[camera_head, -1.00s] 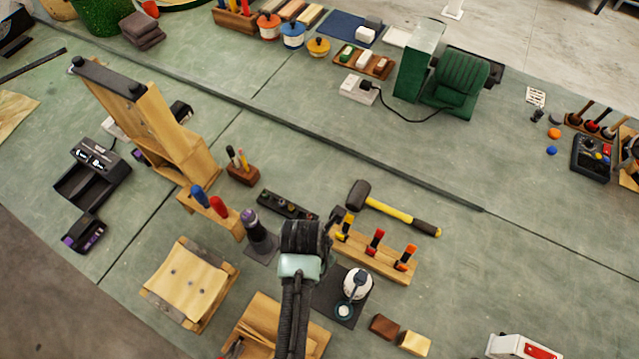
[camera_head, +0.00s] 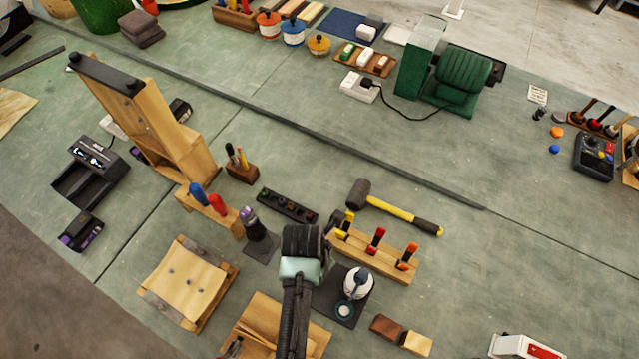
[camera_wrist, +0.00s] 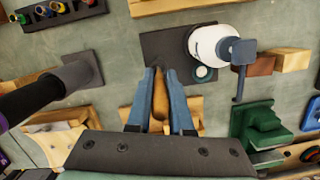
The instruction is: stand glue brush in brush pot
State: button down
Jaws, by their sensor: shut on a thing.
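My gripper (camera_wrist: 160,82) is shut on a brown wooden handle (camera_wrist: 160,100), which I take for the glue brush. Its bristles cannot be made out, and the head view hides it behind my arm. In the head view the cup (camera_head: 344,310) is on a dark mat (camera_head: 330,306). A white bottle (camera_head: 358,281) with a blue-grey top stands beside it. The brush is apart from the cup.
A wooden rack (camera_head: 380,256) with several coloured-handled tools and a mallet (camera_head: 395,207) lie behind the mat. A dark and purple tool (camera_head: 258,228) stands to the left. Two blocks (camera_head: 401,333) lie to the right. The bench at the right centre is clear.

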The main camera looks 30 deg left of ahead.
jog(key=shift+f+b, duration=1.1)
jog(key=shift+f, duration=0.8)
jog(key=c, duration=0.7)
grip_release()
jog(key=shift+c, duration=0.2)
notch_tip(320, 180, up, 13)
jog(key=s+b, duration=0.1)
jog(key=s, duration=0.1)
jog(key=shift+a, duration=0.3)
jog(key=shift+f, duration=0.1)
